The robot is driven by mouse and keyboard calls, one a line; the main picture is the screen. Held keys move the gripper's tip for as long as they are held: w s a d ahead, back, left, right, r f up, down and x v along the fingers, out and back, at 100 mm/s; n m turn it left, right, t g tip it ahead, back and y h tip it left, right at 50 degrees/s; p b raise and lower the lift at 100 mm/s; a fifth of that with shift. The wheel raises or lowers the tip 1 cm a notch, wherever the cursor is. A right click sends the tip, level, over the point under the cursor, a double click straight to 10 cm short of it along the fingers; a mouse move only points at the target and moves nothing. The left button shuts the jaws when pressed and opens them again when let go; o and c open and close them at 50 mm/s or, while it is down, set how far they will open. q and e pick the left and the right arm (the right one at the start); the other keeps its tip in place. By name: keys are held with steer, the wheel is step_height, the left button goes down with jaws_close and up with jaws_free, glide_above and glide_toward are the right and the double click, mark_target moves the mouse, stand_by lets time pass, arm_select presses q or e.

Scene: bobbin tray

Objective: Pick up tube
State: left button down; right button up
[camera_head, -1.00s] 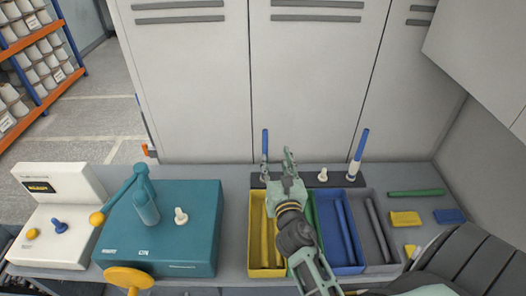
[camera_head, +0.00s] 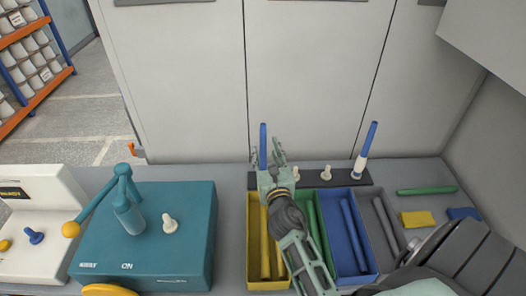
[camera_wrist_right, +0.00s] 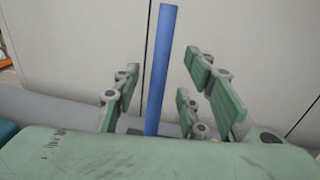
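A blue tube (camera_head: 263,140) stands upright at the left end of a dark rack (camera_head: 310,181) behind the bins. My right gripper (camera_head: 268,155) is at this tube, its fingers pointing toward the back. In the right wrist view the tube (camera_wrist_right: 161,70) stands between the open fingers of the gripper (camera_wrist_right: 165,85), with visible gaps on both sides. The tube's lower end is hidden behind the gripper body there. A second blue tube (camera_head: 366,145) stands tilted on a white peg at the rack's right end. My left gripper is not in view.
Yellow (camera_head: 253,250), green and blue (camera_head: 355,270) bins hold tubes, with a grey bin to the right. White pegs (camera_head: 326,173) stand on the rack. A green tube (camera_head: 427,191) and small blocks lie at right. A teal machine (camera_head: 180,250) stands at left; lockers rise behind.

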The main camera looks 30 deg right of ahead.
mark_target(264, 145)
steer(key=x, duration=0.4)
steer(key=shift+w+p, duration=0.15)
steer(key=shift+p, duration=0.15)
steer(key=shift+r, duration=0.1)
steer(key=shift+c, duration=0.4)
jaws_close()
